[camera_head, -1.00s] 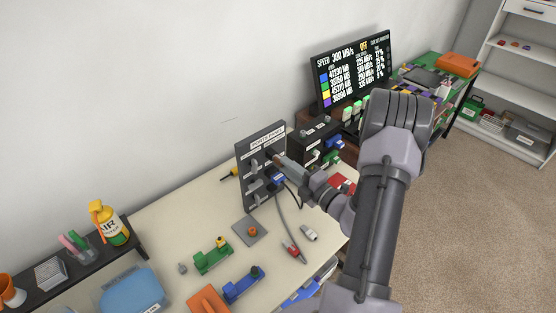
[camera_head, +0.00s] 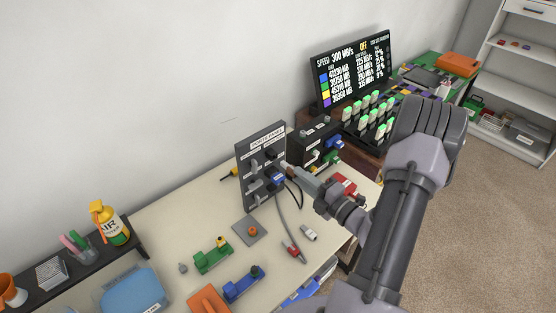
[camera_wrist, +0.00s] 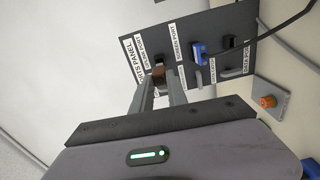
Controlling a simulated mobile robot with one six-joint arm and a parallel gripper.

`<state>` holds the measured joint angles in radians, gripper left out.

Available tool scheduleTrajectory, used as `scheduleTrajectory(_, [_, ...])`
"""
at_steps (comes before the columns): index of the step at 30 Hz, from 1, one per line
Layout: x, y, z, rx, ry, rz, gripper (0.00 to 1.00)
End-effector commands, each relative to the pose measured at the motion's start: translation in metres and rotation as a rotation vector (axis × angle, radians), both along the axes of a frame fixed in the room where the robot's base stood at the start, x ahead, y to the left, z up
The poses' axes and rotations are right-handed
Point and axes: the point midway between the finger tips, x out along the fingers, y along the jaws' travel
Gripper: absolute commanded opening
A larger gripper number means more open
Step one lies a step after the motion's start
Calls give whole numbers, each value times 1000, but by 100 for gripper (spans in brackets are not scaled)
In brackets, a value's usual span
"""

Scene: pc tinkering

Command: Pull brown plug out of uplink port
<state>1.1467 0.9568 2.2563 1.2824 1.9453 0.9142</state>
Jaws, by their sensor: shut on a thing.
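The upright dark ports panel (camera_head: 262,142) stands on the table. My gripper (camera_head: 288,168) is just to the right of its front face. In the wrist view, my gripper's two fingers (camera_wrist: 160,84) are shut on the small brown plug (camera_wrist: 158,76). The plug is at the fingertips, in front of a black port (camera_wrist: 159,60) by a white label that seems to read uplink port (camera_wrist: 152,40). In the head view the port (camera_head: 271,153) shows beside the fingertips with a small gap. The plug is mostly hidden between the fingers.
A blue plug (camera_head: 277,180) with a dark cable sits in the panel below my gripper. It also shows in the wrist view (camera_wrist: 199,52). A black box with plugs (camera_head: 318,145) stands behind. A red-ended plug (camera_head: 292,250) and a white plug (camera_head: 309,233) lie on the table.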

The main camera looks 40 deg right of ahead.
Motion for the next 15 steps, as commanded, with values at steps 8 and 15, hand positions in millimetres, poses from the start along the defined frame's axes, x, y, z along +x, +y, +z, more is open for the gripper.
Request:
scheduleTrajectory(8, [-2,0,1,0,0,-1,0])
scheduleTrajectory(15, [-30,-3,18,1,0,-4,0])
